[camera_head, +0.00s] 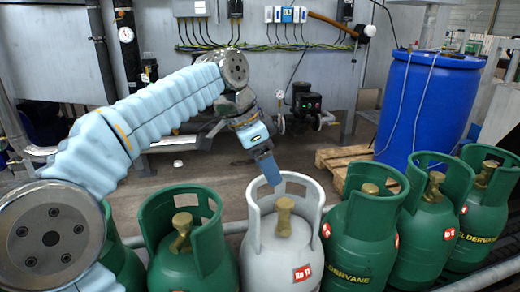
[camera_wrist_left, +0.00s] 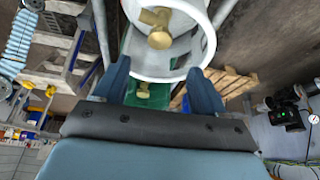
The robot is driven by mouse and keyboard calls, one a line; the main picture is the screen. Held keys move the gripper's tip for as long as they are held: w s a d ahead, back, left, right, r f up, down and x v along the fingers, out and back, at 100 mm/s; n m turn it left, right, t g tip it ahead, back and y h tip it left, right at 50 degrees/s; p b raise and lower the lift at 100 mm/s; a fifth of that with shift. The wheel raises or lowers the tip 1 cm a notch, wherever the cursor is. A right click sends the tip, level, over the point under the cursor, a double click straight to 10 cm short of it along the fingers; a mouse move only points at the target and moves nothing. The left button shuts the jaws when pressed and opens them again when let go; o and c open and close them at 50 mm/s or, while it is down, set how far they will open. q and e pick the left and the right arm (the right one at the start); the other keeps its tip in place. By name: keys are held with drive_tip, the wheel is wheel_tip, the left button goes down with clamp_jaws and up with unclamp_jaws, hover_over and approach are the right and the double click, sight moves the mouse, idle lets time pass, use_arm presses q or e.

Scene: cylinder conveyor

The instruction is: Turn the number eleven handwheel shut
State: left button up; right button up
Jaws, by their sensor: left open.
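A white cylinder (camera_head: 285,249) stands in the row, with a brass valve and handwheel (camera_head: 284,204) inside its collar. Its red tag (camera_head: 302,273) is too small to read surely. My left gripper (camera_head: 268,172) is open and empty, above and behind the white collar. In the left wrist view, the white collar (camera_wrist_left: 195,72) and its brass valve (camera_wrist_left: 158,38) show beyond the open fingers (camera_wrist_left: 160,86). My right gripper is out of view.
More green cylinders (camera_head: 352,240) stand close on both sides, their raised collars near the valves. A blue drum (camera_head: 425,105) and wooden pallet (camera_head: 335,158) are behind on the right. A metal rail (camera_head: 238,227) runs along the row.

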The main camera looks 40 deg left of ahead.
use_arm(q)
drive_tip(key=shift+v, duration=1.8)
drive_tip(key=shift+f, duration=0.1)
